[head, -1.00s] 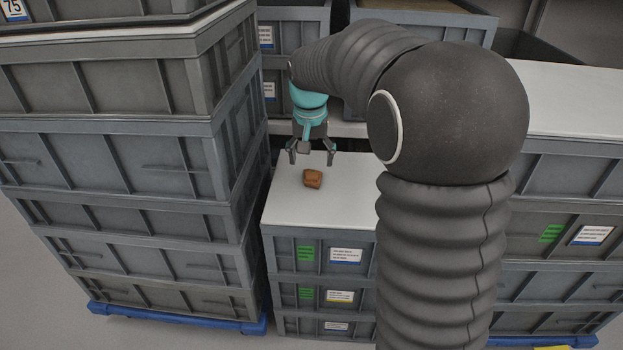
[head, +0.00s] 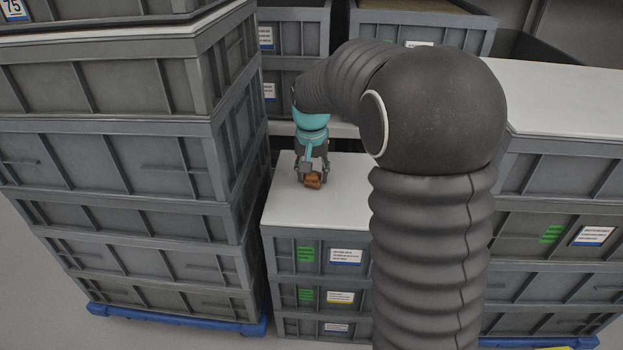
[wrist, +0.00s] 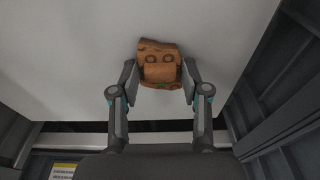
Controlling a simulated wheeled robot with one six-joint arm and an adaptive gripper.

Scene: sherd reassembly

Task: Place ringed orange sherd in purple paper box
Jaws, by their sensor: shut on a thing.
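The ringed orange sherd (head: 313,181) is on or just above the white top of a crate stack in the head view. My gripper (head: 312,183) points down and is shut on the sherd, one finger on each side. In the wrist view both fingertips of my gripper (wrist: 160,80) touch its sides. I cannot tell whether the sherd still rests on the surface. No purple paper box shows in either view.
The white top (head: 340,210) around the sherd is otherwise clear. A tall grey crate stack (head: 130,160) stands close on the left. More grey crates (head: 425,35) stand behind. Another white-topped stack (head: 560,100) is on the right.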

